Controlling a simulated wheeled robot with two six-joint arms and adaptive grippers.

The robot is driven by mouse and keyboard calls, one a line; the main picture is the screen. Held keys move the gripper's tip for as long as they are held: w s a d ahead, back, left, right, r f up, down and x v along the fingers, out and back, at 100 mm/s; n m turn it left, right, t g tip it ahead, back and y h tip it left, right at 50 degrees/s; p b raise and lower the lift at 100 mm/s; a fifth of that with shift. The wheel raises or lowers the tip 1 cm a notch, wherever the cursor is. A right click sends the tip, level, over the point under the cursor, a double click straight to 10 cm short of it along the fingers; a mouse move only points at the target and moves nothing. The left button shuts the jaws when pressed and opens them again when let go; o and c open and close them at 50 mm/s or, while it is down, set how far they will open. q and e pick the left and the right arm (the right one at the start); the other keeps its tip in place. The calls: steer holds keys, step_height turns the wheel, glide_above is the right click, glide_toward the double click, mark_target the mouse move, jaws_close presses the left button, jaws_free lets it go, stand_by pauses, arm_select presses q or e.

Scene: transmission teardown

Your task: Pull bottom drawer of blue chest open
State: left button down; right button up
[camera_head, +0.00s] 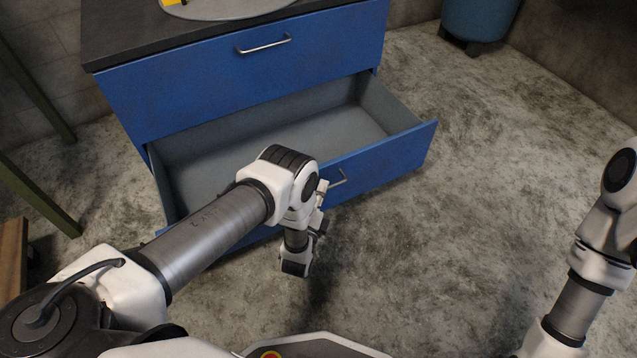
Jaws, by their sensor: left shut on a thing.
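The blue chest (205,95) stands at the upper left with a dark top. Its upper drawer, with a silver handle (264,46), is shut. The bottom drawer (395,160) is pulled well out, and its grey, empty inside shows. My left arm reaches across the drawer's front. My left gripper (321,205) is at the drawer's front and shut on the bottom drawer handle (338,179); the wrist hides part of the handle and fingers. My right arm is at the right edge, away from the chest; its gripper is out of view.
A round grey plate (225,8) lies on the chest's top. A blue bin (479,18) stands at the back right by the wall. Green metal legs (38,195) and a wooden piece (12,258) are at the left. The concrete floor right of the drawer is clear.

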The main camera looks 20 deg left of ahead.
arm_select(q)
steer(key=c, duration=1.2)
jaws_free()
